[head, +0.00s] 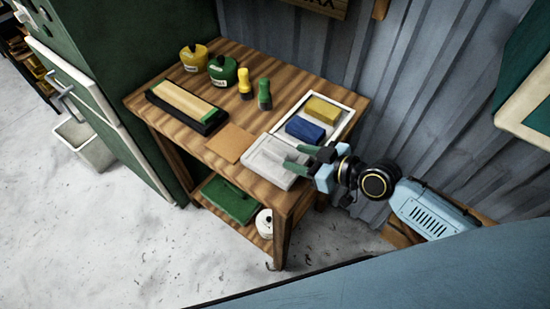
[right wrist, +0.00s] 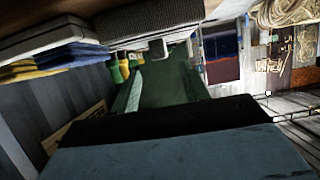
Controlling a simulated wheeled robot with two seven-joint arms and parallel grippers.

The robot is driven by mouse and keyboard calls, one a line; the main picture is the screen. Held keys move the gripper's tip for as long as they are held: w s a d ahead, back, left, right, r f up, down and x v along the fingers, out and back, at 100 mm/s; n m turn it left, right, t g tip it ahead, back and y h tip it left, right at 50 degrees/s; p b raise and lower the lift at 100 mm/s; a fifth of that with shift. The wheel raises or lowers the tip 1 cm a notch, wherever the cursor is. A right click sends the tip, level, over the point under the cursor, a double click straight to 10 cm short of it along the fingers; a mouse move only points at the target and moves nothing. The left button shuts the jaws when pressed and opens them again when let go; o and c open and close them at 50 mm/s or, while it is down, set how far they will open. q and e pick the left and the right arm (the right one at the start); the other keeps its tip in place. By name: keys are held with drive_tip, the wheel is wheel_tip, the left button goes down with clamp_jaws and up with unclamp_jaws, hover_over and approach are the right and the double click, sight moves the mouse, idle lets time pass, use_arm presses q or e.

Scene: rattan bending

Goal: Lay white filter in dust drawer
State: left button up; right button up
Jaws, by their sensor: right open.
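A pale white-grey flat slab (head: 270,157), which looks like the white filter, lies on the near right part of the wooden workbench. My right gripper (head: 291,157) is open, with its two green fingers over the slab's right side. I cannot tell whether they touch it. A white-rimmed tray (head: 345,106) behind the slab holds a yellow block (head: 322,109) and a blue block (head: 305,129). A white front with a grey handle (head: 66,95) sits on the green cabinet at the left; I cannot tell whether it is the dust drawer. My left gripper is out of view.
The workbench (head: 223,131) also bears a yellow pot (head: 193,58), a green pot (head: 222,71), two small bottles, a black-framed stone (head: 187,106) and a tan sheet (head: 231,144). A green case (head: 230,200) and white roll (head: 264,223) sit below.

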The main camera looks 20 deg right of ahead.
sight(278, 152)
drive_tip(key=x, duration=0.8)
drive_tip(key=shift+r, duration=0.1)
clamp_jaws()
